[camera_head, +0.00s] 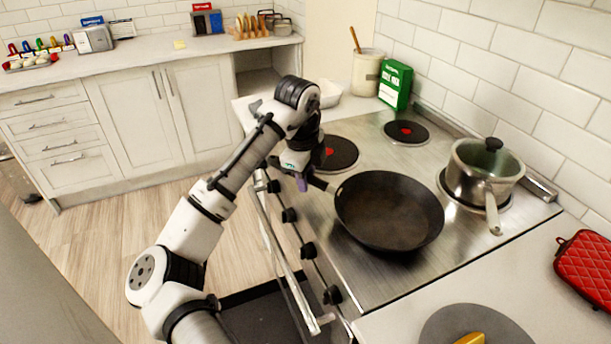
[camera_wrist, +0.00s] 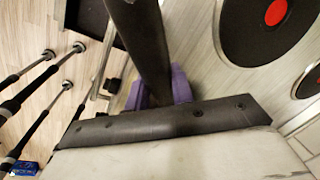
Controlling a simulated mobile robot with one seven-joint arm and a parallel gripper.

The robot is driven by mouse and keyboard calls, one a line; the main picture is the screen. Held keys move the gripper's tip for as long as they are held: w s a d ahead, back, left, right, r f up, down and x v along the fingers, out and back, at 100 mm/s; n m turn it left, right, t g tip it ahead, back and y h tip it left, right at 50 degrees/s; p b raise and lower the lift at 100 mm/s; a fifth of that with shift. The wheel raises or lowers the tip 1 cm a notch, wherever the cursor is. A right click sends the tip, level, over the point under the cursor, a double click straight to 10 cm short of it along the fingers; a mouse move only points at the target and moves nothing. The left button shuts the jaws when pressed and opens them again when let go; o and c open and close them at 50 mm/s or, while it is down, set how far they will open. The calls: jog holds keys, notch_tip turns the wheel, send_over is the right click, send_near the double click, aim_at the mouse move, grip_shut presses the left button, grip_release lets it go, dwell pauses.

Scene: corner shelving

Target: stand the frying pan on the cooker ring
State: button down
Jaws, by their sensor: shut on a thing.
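The black frying pan (camera_head: 388,212) is over the front right part of the steel cooker top, roughly level. I cannot tell whether its base touches the hob. It hides whatever lies beneath it. My gripper (camera_head: 302,182) is shut on the pan's handle, left of the pan. In the wrist view the dark handle (camera_wrist: 146,45) runs between the purple fingers (camera_wrist: 158,92). A bare black cooker ring with a red centre (camera_head: 338,153) lies behind the pan, partly hidden by my arm; a ring also shows in the wrist view (camera_wrist: 262,38). Another bare ring (camera_head: 406,132) is at the back.
A lidded steel saucepan (camera_head: 480,172) stands on the ring right of the pan. A green box (camera_head: 395,84) and a utensil pot (camera_head: 368,72) stand behind the hob. Knobs (camera_head: 308,250) and an oven rail line its front. A red quilted item (camera_head: 588,268) lies at right.

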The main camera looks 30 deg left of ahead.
jog(key=c, duration=1.1)
grip_release()
jog(key=r, duration=0.4)
jog(key=s+r, duration=0.1)
jog(key=r, duration=0.4)
jog(key=s+r+b, duration=0.1)
jog(key=r, duration=0.3)
jog(key=shift+s+d+r, duration=0.1)
jog(key=shift+r, duration=0.25)
jog(key=shift+s, duration=0.1)
